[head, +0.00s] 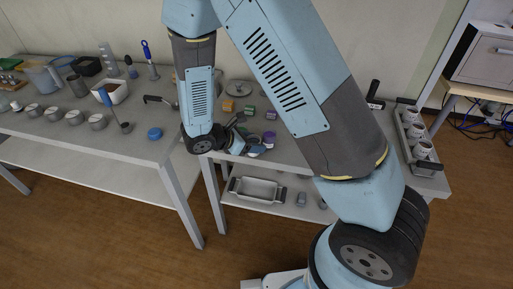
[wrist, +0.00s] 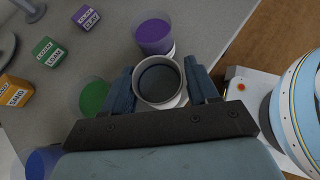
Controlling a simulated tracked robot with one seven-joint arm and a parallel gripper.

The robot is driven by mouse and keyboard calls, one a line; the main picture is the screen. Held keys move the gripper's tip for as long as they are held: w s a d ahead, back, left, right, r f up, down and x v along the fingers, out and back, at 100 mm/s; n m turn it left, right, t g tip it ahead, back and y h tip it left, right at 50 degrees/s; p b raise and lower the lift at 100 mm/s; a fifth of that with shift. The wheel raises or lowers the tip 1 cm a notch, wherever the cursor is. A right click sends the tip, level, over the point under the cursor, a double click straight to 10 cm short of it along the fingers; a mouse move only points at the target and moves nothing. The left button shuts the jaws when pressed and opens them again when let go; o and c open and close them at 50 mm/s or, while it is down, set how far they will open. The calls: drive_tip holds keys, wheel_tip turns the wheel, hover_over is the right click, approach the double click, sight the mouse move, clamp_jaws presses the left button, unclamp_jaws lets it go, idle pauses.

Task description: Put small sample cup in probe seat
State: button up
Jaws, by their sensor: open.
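A small round cup (wrist: 159,80) with a pale metal rim and a dark grey inside stands upright between my two fingers in the wrist view. My gripper (wrist: 163,88) is open, with one finger at each side of it; I cannot tell whether either finger touches. A white part shows beneath the cup; I cannot tell whether this is the probe seat. In the head view my gripper (head: 254,149) is low over the front edge of the middle table, and the cup is mostly hidden there.
Purple (wrist: 153,36), green (wrist: 93,95) and blue (wrist: 42,163) round containers stand close by. Labelled clay (wrist: 88,18), loam (wrist: 48,52) and sand (wrist: 15,90) blocks sit left. A rack of white canisters (head: 418,148) stands right. The left table (head: 80,140) holds several small tins.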

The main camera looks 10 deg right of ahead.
drive_tip(key=shift+x, duration=0.95)
drive_tip(key=c, duration=0.9)
drive_tip(key=shift+o, duration=0.2)
drive_tip(key=shift+r, duration=0.2)
